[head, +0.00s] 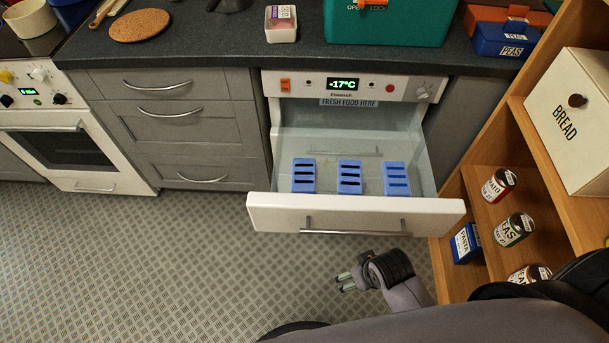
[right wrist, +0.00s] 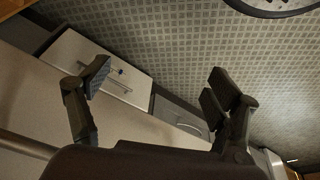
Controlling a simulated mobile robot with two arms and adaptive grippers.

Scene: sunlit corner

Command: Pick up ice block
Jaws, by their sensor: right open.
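Several blue slotted blocks show in the open freezer drawer (head: 270,212) in the head view: one on the left (head: 304,176), one in the middle (head: 350,178) and one on the right (head: 396,179). I cannot tell whether one of them is the ice block or whether ice is inside them. My right gripper (head: 345,281) is below the drawer front in the picture, apart from it. Its fingers also show spread and empty in the right wrist view (right wrist: 155,85). My left gripper is not in view.
The freezer panel (head: 344,85) reads -17°C above the drawer. Wooden shelves (head: 455,195) with jars and a bread box (head: 560,115) stand close on the right. The patterned floor (head: 150,260) is clear on the left. A white oven (head: 65,130) stands at far left.

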